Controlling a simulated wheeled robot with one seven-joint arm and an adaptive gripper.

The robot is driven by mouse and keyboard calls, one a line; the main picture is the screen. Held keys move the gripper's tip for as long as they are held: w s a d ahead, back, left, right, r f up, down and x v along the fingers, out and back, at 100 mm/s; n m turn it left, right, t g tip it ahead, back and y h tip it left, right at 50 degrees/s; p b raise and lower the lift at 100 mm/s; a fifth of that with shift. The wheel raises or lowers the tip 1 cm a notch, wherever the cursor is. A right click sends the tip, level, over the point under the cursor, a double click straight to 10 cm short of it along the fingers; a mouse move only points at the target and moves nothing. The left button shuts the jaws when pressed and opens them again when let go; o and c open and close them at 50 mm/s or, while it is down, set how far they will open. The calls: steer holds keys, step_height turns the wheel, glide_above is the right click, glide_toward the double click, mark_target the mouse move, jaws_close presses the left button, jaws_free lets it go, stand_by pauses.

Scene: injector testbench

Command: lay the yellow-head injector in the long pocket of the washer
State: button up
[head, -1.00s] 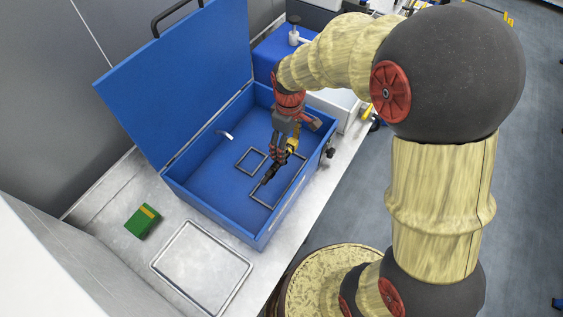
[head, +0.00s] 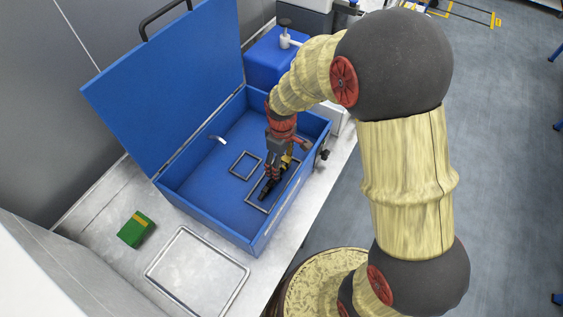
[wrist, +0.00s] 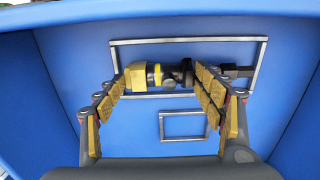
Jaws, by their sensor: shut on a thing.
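The yellow-head injector (head: 266,194) is a dark rod with a yellow head; in the wrist view its yellow head (wrist: 136,77) is at the left and its black tip at the right. My gripper (head: 273,178) is shut on it, with a finger on each side in the wrist view (wrist: 166,76). The blue washer (head: 208,222) is open. Its long pocket (head: 250,207), a grey rectangular frame on the floor, lies under the injector. In the wrist view the injector lies lengthwise within the pocket's outline (wrist: 190,41). I cannot tell whether it touches the floor.
A smaller grey frame (head: 234,170) lies beside the long pocket. The washer's raised lid (head: 160,85) stands at the back left. A green box with a yellow stripe (head: 136,230) and a grey-rimmed tray (head: 180,230) are on the bench. The washer's walls surround my gripper.

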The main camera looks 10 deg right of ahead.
steer(key=o, duration=1.7)
steer(key=shift+f, duration=0.1)
step_height(320, 180, up, 12)
steer(key=r+p, duration=0.1)
steer(key=p, duration=0.1)
steer(key=s+d+r+m+t, duration=0.2)
steer(key=s+r+m, duration=0.1)
steer(key=s+r, duration=0.2)
steer(key=s+d+r+m+t, duration=0.1)
steer(key=s+d+r+m, duration=0.1)
steer(key=s+r, duration=0.4)
steer(key=s+d+r+m+t, duration=0.2)
steer(key=s+r+m, duration=0.2)
steer(key=s+r, duration=0.2)
steer(key=shift+s+t, duration=0.3)
steer(key=shift+s, duration=0.55)
step_height(320, 180, down, 5)
steer(key=b, duration=0.5)
